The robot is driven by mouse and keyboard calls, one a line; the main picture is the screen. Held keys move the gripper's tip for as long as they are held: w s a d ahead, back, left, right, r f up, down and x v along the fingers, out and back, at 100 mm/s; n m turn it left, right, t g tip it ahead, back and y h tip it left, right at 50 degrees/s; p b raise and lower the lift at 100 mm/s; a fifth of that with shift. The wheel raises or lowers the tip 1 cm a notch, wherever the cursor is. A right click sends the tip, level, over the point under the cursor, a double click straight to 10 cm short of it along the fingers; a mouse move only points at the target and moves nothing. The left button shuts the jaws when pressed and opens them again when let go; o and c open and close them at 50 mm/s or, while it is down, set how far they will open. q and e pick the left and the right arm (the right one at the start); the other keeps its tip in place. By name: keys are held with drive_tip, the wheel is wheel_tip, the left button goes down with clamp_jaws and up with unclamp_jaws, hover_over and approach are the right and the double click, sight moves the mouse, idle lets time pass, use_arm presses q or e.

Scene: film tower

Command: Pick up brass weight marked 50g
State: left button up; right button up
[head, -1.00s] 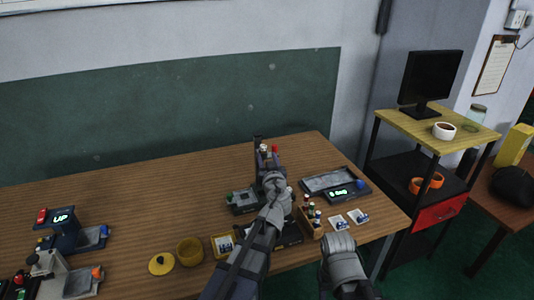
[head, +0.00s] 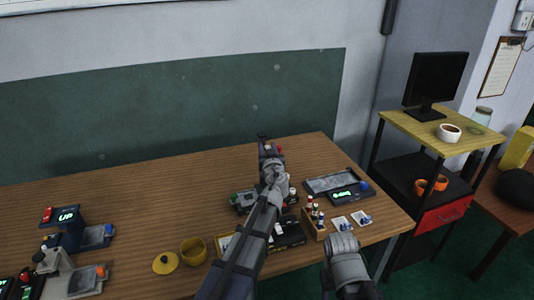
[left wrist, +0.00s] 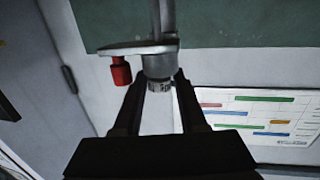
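I cannot make out a brass weight marked 50g in either view. A digital scale (head: 348,192) with a lit green display stands at the right of the table, its pan apparently empty. My left gripper (head: 268,148) reaches over the back of the table by a dark upright stand. In the left wrist view its black fingers (left wrist: 161,84) are apart, on either side of a grey post (left wrist: 163,25) with a knurled end; I cannot tell whether they touch it. A red knob (left wrist: 120,70) hangs beside the post. My right arm shows low in the head view, but its fingers do not.
A wooden rack of small bottles (head: 314,219) stands near the table's right front. A shelf cart (head: 424,136) stands at the right. The middle-left of the table is clear.

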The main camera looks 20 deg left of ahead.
sight(267, 147)
use_arm(q)
clamp_jaws()
drive_tip(key=shift+r, duration=0.15)
idle(0.4)
wheel_tip(267, 147, up, 10)
drive_tip(key=p, duration=1)
